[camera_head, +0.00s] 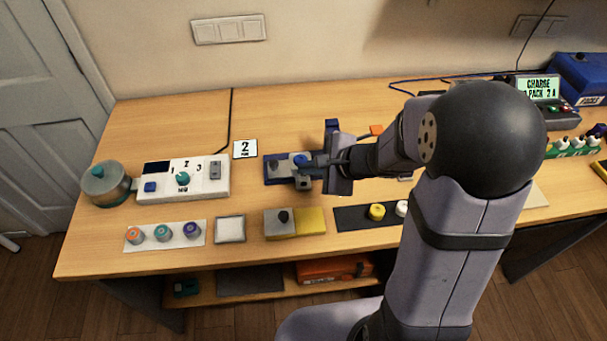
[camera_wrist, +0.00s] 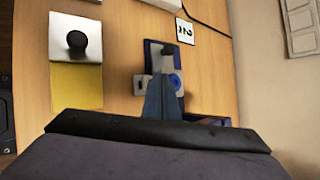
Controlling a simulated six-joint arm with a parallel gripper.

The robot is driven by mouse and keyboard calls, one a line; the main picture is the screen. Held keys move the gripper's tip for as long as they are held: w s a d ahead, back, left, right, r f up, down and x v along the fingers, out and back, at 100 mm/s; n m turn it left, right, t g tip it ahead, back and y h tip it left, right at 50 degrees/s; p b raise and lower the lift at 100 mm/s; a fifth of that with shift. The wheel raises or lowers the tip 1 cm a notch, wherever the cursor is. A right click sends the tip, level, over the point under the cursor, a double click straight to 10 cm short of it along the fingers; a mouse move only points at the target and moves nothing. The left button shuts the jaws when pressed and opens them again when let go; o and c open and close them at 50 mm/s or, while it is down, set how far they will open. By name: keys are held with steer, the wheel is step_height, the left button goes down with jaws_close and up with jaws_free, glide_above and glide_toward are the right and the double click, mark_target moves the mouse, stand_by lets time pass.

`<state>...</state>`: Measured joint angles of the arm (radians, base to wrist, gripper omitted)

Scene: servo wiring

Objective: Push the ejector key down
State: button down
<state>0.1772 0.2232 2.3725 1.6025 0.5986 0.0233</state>
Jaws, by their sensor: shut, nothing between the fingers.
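A small device with a dark blue base and grey top (camera_head: 272,178) stands on the table below the "2" card. It carries a dark knob (camera_head: 277,166) at its left and a blue round part (camera_head: 300,158) at its right. In the wrist view the same knob (camera_wrist: 167,49) and blue part (camera_wrist: 176,82) show, with a small grey block (camera_wrist: 139,85) at the device's side. No label marks which part is the ejector key. My gripper (camera_wrist: 161,80) is shut and empty, its tips over the device near the blue part. Whether they touch is unclear; the fingers partly hide the device.
A grey and yellow block with a black knob (camera_head: 310,222) sits in front. A white panel with a teal dial (camera_head: 207,190) and a teal pot-like thing (camera_head: 106,188) stand left. A dark strip with yellow and white pieces (camera_head: 350,217) lies front right.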

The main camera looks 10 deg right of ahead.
mark_target(307, 178)
steer(key=shift+f+b, duration=1.2)
stand_by(1.1)
steer(key=shift+r, duration=0.15)
stand_by(0.3)
steer(key=shift+r+p, duration=1.25)
steer(key=shift+r, duration=0.3)
steer(key=shift+r, duration=0.1)
steer(key=shift+r+p, duration=2.05)
steer(key=shift+r, duration=0.4)
